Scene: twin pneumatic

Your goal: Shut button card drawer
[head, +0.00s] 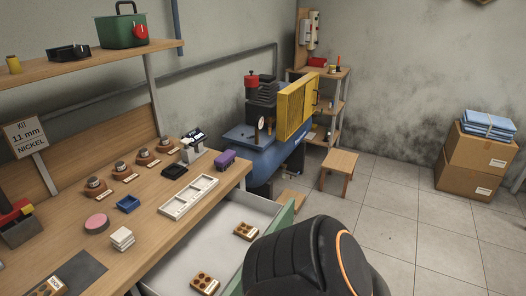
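The card drawer (286,218) is pulled out from under the workbench, with a pale inside and a green front panel. One brown button card (246,231) lies in it near the front. A second brown button card (204,283) lies nearer to me. A black rounded part of my own arm with an orange ring covers the near end of the drawer and much of its front. Neither gripper shows, so I cannot tell what they touch.
A stool (339,164) and a blue machine (262,150) stand beyond.

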